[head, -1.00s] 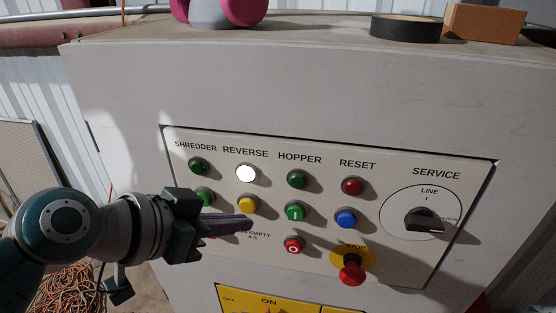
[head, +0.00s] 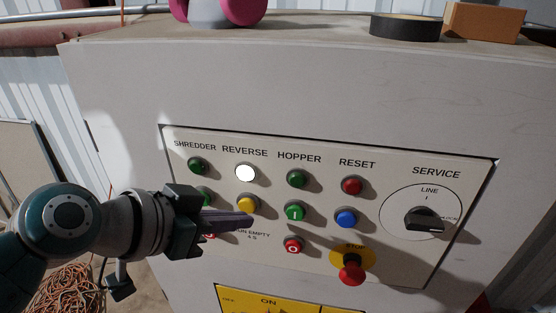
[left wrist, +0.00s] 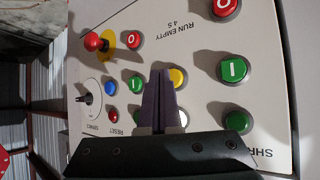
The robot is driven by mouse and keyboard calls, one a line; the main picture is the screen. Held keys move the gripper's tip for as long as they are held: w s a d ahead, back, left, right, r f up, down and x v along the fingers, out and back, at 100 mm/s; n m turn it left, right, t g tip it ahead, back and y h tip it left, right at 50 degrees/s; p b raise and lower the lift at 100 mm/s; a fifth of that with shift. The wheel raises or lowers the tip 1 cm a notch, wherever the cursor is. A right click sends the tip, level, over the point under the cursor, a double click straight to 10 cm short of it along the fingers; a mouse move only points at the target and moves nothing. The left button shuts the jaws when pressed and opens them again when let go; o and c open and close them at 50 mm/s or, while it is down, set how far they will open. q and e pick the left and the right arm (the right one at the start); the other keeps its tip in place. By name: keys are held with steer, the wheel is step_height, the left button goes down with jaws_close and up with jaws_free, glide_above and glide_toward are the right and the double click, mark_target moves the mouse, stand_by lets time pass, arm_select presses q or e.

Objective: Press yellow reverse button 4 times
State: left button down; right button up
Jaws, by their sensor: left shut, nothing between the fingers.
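The yellow reverse button (head: 248,205) sits on the control panel under the lit white lamp (head: 246,173) labelled REVERSE. It also shows in the left wrist view (left wrist: 178,77), right beside the fingertips. My left gripper (head: 250,220) is shut with nothing in it. In the head view its purple fingertips lie just below and in front of the yellow button and overlap its lower edge. I cannot tell whether they touch it. In the left wrist view the fingers (left wrist: 159,75) are together. My right gripper is not in view.
Close by are the green hopper start button (head: 295,212), the red hopper stop button (head: 293,245), the blue reset button (head: 346,218) and the red emergency stop (head: 351,273). A black service knob (head: 425,220) is at the right. Tape (head: 406,26) lies on top of the cabinet.

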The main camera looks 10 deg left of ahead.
arm_select(q)
steer(key=shift+w, duration=0.25)
steer(key=shift+w+b, duration=0.35)
steer(key=shift+w, duration=0.1)
stand_by(0.6)
steer(key=shift+s, duration=0.1)
steer(key=shift+s+p, duration=0.55)
steer(key=shift+s, duration=0.2)
steer(key=shift+s+a+p, duration=0.1)
steer(key=shift+s+p, duration=1)
steer(key=shift+s, duration=1.45)
